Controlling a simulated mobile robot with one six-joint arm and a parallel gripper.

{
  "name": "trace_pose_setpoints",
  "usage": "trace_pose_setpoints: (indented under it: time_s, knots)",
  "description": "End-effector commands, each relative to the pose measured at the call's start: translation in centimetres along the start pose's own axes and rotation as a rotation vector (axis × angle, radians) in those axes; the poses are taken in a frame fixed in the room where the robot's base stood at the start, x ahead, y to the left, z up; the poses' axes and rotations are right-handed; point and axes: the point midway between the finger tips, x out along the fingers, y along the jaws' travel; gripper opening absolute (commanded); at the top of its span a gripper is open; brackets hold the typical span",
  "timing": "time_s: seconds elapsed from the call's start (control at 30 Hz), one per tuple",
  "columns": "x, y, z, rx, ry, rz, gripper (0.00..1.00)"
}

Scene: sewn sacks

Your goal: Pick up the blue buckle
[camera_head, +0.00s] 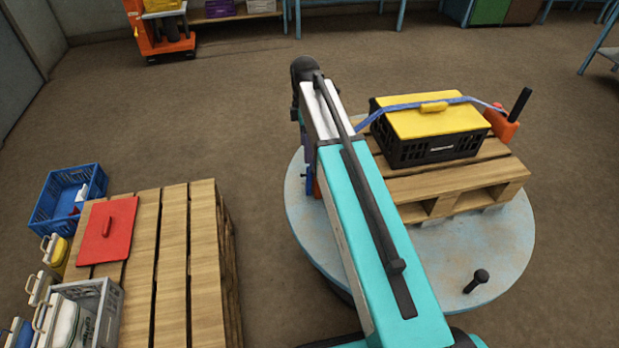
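I cannot make out a separate blue buckle. A blue strap (395,106) runs across the yellow lid (425,122) of a black crate (436,149) and reaches an orange piece with a black handle (503,124) at the right. The strap's left end passes behind my arm. A narrow sliver of blue and orange (309,178) shows at my arm's left edge; I cannot tell what it belongs to. My gripper is hidden behind my raised teal and white arm.
The crate stands on a wooden pallet (465,186) on a round grey turntable (505,248) with a black knob (481,277). At left, another pallet (173,245) carries a red lid (107,230), beside a blue crate (65,197) and a grey crate (105,300). The floor between is clear.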

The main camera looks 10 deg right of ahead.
Motion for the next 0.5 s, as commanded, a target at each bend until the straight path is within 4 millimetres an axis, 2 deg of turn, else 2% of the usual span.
trace_pose_setpoints:
  time_s: [0.33,0.5]
  knots:
    - [0.2,0.0,0.3,0.004,0.0,0.0,0.61]
    - [1.7,0.0,0.3,0.005,0.0,-0.001,0.61]
